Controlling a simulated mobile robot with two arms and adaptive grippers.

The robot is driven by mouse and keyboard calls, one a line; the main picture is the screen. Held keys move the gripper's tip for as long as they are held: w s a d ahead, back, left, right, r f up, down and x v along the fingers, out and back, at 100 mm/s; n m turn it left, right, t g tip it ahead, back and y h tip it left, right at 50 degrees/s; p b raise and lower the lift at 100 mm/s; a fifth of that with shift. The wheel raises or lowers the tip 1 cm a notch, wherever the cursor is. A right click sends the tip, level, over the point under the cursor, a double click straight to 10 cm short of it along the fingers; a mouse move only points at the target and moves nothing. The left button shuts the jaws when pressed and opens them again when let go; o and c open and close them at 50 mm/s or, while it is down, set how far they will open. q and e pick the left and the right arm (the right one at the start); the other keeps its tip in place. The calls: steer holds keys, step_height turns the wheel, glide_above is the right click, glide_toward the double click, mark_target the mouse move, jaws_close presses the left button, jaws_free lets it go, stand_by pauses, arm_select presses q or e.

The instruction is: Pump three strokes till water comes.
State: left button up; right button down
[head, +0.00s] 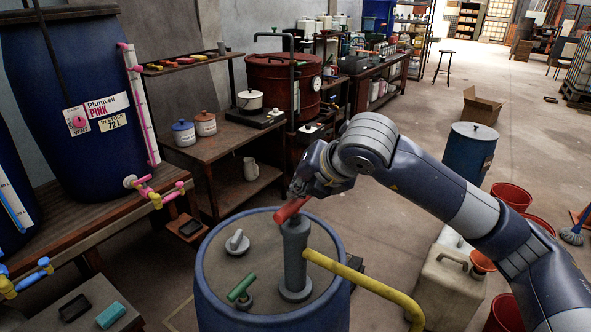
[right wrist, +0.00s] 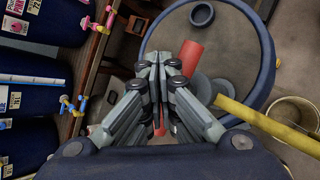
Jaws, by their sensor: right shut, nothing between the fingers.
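A grey hand pump (head: 296,255) stands upright on the lid of a blue drum (head: 215,300). Its red handle (head: 291,210) slopes across the pump's top, and a yellow spout pipe (head: 370,284) runs down to the right. My right gripper (head: 298,190) is at the handle, its fingers shut with nothing between them. In the right wrist view the closed fingertips (right wrist: 164,62) are beside the red handle (right wrist: 190,58); whether they touch it I cannot tell. No water shows; the spout's lower end is cut off in the head view. My left gripper is out of view.
A grey cap (head: 237,242) and a green-handled fitting (head: 242,289) are on the drum lid. A bench with a pink-labelled vat (head: 70,100) stands left. A beige canister (head: 447,288) and red buckets (head: 512,197) stand right. Open floor lies behind.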

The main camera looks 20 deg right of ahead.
steer(key=shift+f, duration=0.45)
steer(key=shift+r, duration=0.1)
steer(key=shift+w+r+p, duration=0.1)
steer(key=shift+r+p, duration=1.35)
steer(key=shift+r, duration=2.2)
step_height(320, 180, up, 6)
steer(key=p, duration=0.2)
steer(key=shift+p, duration=0.35)
